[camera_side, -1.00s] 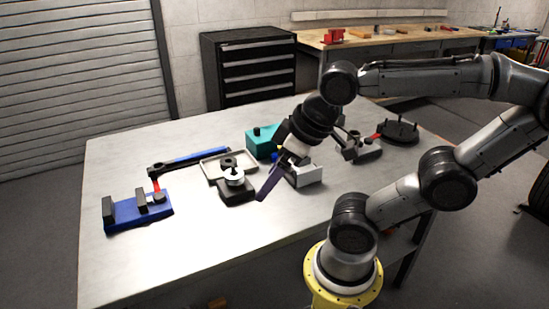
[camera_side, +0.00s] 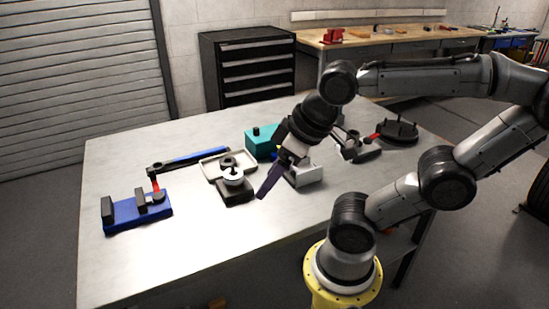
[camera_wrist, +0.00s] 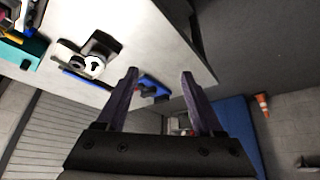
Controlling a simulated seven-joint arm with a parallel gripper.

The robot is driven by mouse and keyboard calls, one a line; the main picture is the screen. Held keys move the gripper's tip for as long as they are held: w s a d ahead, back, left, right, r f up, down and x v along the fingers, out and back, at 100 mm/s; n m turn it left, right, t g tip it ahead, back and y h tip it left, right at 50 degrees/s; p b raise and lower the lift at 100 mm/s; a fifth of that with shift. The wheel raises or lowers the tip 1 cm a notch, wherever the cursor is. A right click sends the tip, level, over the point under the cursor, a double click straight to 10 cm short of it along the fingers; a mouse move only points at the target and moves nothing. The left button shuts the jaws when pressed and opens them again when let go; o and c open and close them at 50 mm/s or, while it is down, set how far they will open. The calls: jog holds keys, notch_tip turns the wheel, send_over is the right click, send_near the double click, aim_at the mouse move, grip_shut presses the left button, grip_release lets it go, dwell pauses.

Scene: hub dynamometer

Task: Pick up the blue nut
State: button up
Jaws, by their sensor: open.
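I cannot make out the blue nut for certain. In the side view a small blue patch (camera_side: 275,156) shows beside my gripper, next to a white box-like block (camera_side: 308,175); my gripper partly hides that area. My gripper (camera_side: 266,186) is above the middle of the table, tilted, with its dark purple fingers pointing down and left. In the wrist view its two fingers (camera_wrist: 160,75) stand well apart with nothing between them.
On the table (camera_side: 150,260) are a teal box (camera_side: 260,146), a pale tray (camera_side: 211,168), a black fixture with a silver disc (camera_side: 235,192), a blue fixture (camera_side: 125,217), a blue-handled wrench (camera_side: 190,157) and a black round hub (camera_side: 399,129). The table's front is clear.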

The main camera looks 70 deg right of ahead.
jog(key=w+d+r+m, duration=0.1)
jog(key=w+d+r, duration=0.4)
jog(key=w+r, duration=0.35)
jog(key=w+d+m+g+h, duration=0.1)
jog(key=w+d+m+g, duration=0.15)
jog(key=w+d, duration=0.6)
jog(key=m+g+y, duration=0.1)
jog(key=m+g, duration=0.2)
jog(key=m, duration=0.3)
send_over(275, 152)
jog(key=shift+n, duration=0.25)
notch_tip(275, 152, down, 23)
jog(key=shift+r, duration=0.2)
jog(key=shift+s+a+f, duration=0.1)
jog(key=shift+a+f, duration=0.05)
jog(key=shift+f, duration=0.75)
jog(key=shift+w+a+f, duration=0.1)
jog(key=shift+a+f, duration=0.1)
jog(key=shift+f, duration=0.65)
jog(key=shift+s+a+f, duration=0.1)
jog(key=shift+a+f, duration=0.05)
jog(key=shift+f, duration=0.75)
